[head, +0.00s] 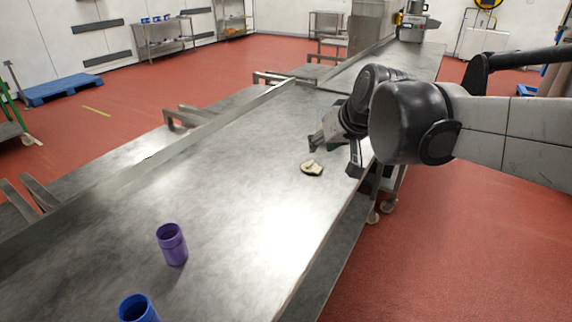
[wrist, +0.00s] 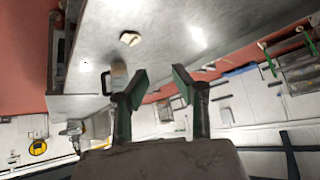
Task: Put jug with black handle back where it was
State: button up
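The jug with the black handle (wrist: 118,76) shows in the wrist view as a pale, light-coloured vessel near the table edge, left of my fingers. Its black handle (wrist: 104,83) is on its left side in that view. I cannot make it out in the head view, where my arm covers part of the table. My gripper (wrist: 160,86) is open, its two green-padded fingers apart with nothing between them. In the head view my gripper (head: 334,156) is over the right edge of the long metal table (head: 230,180).
A small pale-and-dark item (head: 312,168) lies on the table close to my gripper. A purple cup (head: 172,246) and a blue cup (head: 138,310) stand at the near end. The table between is clear. A machine (head: 412,28) stands at the far end.

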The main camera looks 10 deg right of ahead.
jog(key=s+a+f, duration=0.1)
jog(key=s+f, duration=0.1)
jog(key=s, duration=0.4)
jog(key=s+a+f+g, duration=0.1)
jog(key=s+f, duration=0.2)
jog(key=s, duration=0.3)
jog(key=s+a+f+h, duration=0.1)
jog(key=s+f, duration=0.2)
jog(key=s, duration=0.3)
jog(key=shift+s, duration=0.25)
